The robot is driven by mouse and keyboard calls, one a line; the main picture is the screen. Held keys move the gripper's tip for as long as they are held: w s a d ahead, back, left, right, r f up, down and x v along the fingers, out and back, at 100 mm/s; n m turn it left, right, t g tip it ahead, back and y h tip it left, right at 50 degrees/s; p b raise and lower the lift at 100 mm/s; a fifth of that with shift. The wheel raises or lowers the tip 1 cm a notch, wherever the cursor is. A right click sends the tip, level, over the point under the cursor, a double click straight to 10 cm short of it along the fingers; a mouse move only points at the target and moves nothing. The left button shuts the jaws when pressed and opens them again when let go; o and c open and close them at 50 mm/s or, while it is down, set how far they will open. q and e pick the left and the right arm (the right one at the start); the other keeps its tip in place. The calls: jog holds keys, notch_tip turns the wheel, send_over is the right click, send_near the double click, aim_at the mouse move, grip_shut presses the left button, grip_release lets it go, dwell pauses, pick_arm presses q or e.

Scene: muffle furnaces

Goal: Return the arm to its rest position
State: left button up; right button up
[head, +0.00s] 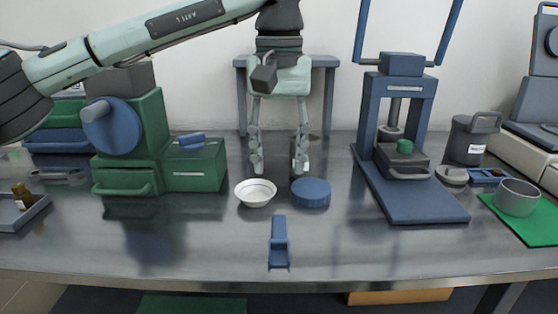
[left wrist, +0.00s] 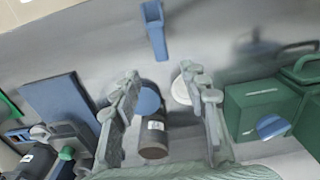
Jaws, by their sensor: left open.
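My left gripper (head: 279,165) hangs fingers-down above the middle of the metal bench. Its two fingers are apart with nothing held between them. In the left wrist view the open fingers (left wrist: 165,90) frame a dark cylinder with a white label (left wrist: 153,135). In the head view that cylinder (head: 300,160) stands partly hidden behind the right-hand finger. A white bowl (head: 255,194) and a round blue lid-like disc (head: 311,194) lie on the bench in front of the gripper. My right gripper shows in neither view.
A green machine (head: 130,140) stands at left, and a blue press (head: 400,130) at right. A blue scoop-like tool (head: 279,245) lies near the front edge. A grey pot (head: 517,197) sits on a green mat at far right. Bare bench (head: 190,245) lies at front left.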

aim_at(279, 223)
pick_arm(q)
jog(key=shift+f, duration=0.1)
notch_tip(279, 223, down, 12)
jog(key=shift+f, duration=0.2)
notch_tip(279, 223, up, 3)
jog(key=shift+f, duration=0.15)
jog(key=shift+r, duration=0.7)
